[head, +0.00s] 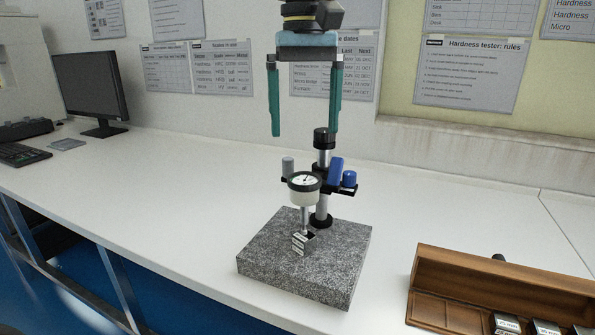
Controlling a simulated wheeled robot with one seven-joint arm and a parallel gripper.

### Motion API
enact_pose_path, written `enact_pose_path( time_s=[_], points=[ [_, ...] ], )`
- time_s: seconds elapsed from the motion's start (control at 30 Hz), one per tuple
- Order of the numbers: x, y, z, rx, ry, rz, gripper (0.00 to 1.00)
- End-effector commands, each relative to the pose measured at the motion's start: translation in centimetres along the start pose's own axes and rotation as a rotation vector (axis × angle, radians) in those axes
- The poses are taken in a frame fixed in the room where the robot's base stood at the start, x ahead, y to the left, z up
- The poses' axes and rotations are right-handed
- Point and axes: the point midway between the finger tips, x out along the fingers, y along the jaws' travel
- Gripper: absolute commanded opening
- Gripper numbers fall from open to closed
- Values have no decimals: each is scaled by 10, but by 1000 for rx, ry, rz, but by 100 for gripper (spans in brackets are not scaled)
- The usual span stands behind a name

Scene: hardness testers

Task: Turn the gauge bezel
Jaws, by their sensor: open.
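A dial gauge (305,182) with a white face, dark ring bezel and pale body is held on a black post stand (322,206). The stand rises from a speckled grey granite block (300,262) on the bench. The gauge's stem points down to small light blocks (299,243) on the granite. My gripper (304,133) hangs above the gauge, fingers pointing down. Its two teal fingers are wide apart with nothing between them. The right finger's tip is close to the top of the post in the picture; I cannot tell if they touch.
A blue clamp part and knob (349,178) stick out right of the post, and a grey knob (288,166) stands left. An open wooden case (445,262) holds labelled blocks at front right. A monitor (89,86) and keyboard (20,153) are at left. The white bench (140,195) is clear between.

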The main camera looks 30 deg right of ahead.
Motion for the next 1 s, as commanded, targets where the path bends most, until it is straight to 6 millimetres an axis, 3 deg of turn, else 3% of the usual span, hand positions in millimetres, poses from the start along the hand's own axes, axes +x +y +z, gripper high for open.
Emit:
enact_pose_path(
  time_s=[0.2,0.43,0.87,1.0],
  points=[
    [43,-1,0,1,-3,-3,100],
    [75,-1,0,0,-2,-2,100],
    [85,-1,0,0,0,0,100],
    [85,-1,0,0,0,0,85]
  ],
)
